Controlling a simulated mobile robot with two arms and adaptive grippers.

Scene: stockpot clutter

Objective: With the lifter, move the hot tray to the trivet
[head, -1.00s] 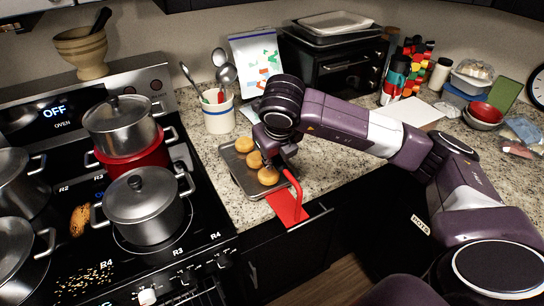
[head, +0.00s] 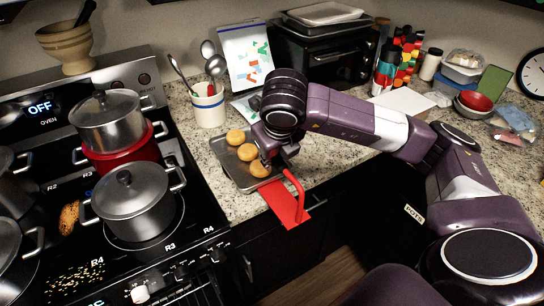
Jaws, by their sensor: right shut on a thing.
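A grey metal tray (head: 231,172) lies on the granite counter right of the stove, with a few round golden buns (head: 247,152) on it. A red lifter (head: 285,205) with a flat plate and a bent upright handle is at the tray's front right side, its plate reaching over the counter's front edge. My right gripper (head: 280,155) is shut at the upper end of the lifter's handle; its fingers are mostly hidden by the wrist. I cannot tell whether the plate goes under the tray. I cannot make out a trivet. My left gripper is out of view.
Lidded pots (head: 133,200) stand on the stove at left. A utensil crock (head: 208,105) and an upright bag (head: 250,55) stand behind the tray. A black toaster oven (head: 325,55) is at the back. Bowls (head: 473,102) and containers lie at right. My right arm spans the counter.

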